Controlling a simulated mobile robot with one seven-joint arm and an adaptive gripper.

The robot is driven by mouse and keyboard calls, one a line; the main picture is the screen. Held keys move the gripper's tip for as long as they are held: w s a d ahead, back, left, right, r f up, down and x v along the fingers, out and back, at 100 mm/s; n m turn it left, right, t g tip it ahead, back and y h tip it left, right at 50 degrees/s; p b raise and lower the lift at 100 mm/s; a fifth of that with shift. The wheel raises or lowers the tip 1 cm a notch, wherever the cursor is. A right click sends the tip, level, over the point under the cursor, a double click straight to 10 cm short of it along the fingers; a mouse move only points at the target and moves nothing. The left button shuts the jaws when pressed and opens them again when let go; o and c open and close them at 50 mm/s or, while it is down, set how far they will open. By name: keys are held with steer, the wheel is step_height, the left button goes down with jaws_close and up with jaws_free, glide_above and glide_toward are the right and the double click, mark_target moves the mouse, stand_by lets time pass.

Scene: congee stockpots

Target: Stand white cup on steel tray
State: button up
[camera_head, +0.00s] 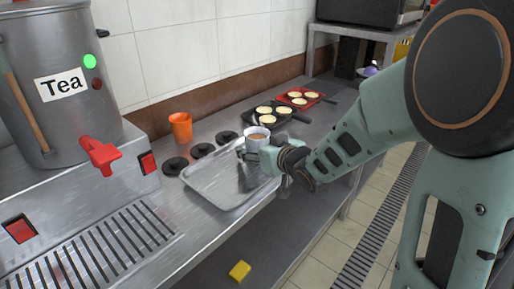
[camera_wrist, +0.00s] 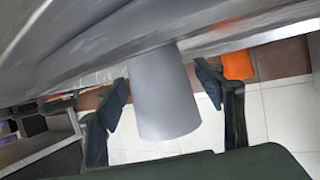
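The white cup (camera_head: 257,136), holding something brown, stands upright at the far right part of the steel tray (camera_head: 205,192). In the wrist view the cup (camera_wrist: 166,95) hangs inverted from the grey tray surface (camera_wrist: 90,67), with its base seemingly against it. My gripper (camera_head: 262,156) is low over the tray's right side, at the cup. Its fingers (camera_wrist: 162,92) are on either side of the cup, splayed, with small gaps showing beside it. My gripper hides part of the cup in the head view.
An orange cup (camera_head: 180,127) and dark round discs (camera_head: 202,150) lie behind the tray. Black (camera_head: 252,117) and red (camera_head: 318,101) pans with pale rounds stand beyond. A tea urn (camera_head: 60,85) with a red tap is at left. A yellow block (camera_head: 240,270) lies below the counter.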

steer(key=shift+r, duration=0.15)
steer(key=shift+s+d+r+p, duration=0.1)
steer(key=shift+s+r+p, duration=0.1)
steer(key=shift+p, duration=0.1)
steer(key=p+v, duration=0.2)
steer(key=v, duration=0.7)
steer(key=shift+s+d, duration=0.15)
steer(key=shift+s, duration=0.1)
steer(key=shift+p+v, duration=0.3)
steer(key=shift+v, duration=0.65)
